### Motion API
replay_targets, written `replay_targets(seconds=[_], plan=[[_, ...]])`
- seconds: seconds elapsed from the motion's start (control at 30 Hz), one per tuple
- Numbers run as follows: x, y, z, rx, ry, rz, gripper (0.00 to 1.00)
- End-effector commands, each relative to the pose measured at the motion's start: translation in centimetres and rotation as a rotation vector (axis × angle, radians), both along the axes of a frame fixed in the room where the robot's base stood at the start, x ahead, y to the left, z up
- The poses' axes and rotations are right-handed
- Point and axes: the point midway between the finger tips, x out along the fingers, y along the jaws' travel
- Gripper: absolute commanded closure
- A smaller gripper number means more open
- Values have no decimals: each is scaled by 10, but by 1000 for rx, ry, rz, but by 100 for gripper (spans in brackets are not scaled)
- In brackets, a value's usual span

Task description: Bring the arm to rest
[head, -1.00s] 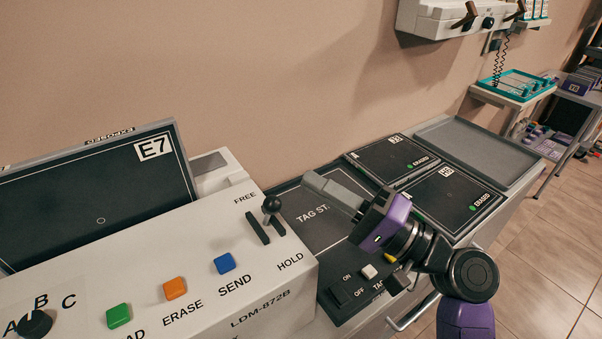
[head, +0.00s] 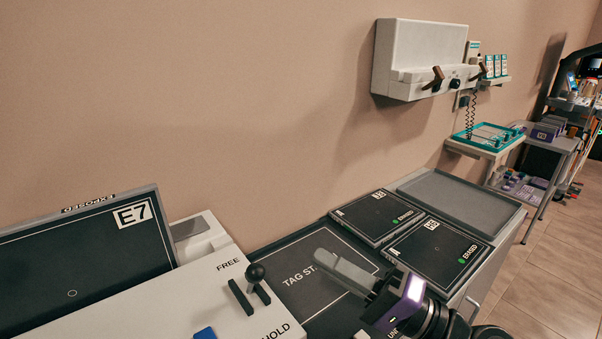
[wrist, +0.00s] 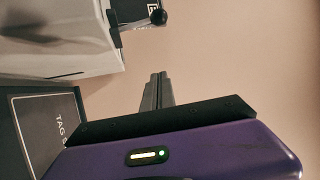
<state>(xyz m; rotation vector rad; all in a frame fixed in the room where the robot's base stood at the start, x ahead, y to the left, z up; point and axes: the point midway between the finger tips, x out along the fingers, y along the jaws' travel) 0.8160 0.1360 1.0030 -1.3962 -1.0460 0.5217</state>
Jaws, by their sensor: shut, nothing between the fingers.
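My gripper (head: 322,262) is purple with grey fingers, in the lower middle of the head view. Its fingers are together and empty, pointing left over the dark tag station pad (head: 301,287). In the wrist view, the closed fingers (wrist: 158,84) stand out against the bare wall. My arm comes in from the lower right of the head view. The gap between the fingers and the pad cannot be judged.
A white console (head: 183,305) with a black-knobbed lever (head: 255,272) stands left of my gripper. Two plates marked ERASED (head: 436,254) and an empty grey tray (head: 462,204) lie beyond. A white wall unit (head: 410,60) hangs above. Tiled floor (head: 550,240) is clear at right.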

Motion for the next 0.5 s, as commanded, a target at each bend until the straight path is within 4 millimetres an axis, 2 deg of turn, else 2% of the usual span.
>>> replay_targets(seconds=[0.17, 0.27, 0.37, 0.5], plan=[[33, -24, 0, -73, -51, -218, 100], [42, -43, -17, -154, -65, -380, 100], [41, -64, -40, -251, -75, -536, 100], [22, -95, -73, -406, -90, -729, 100]])
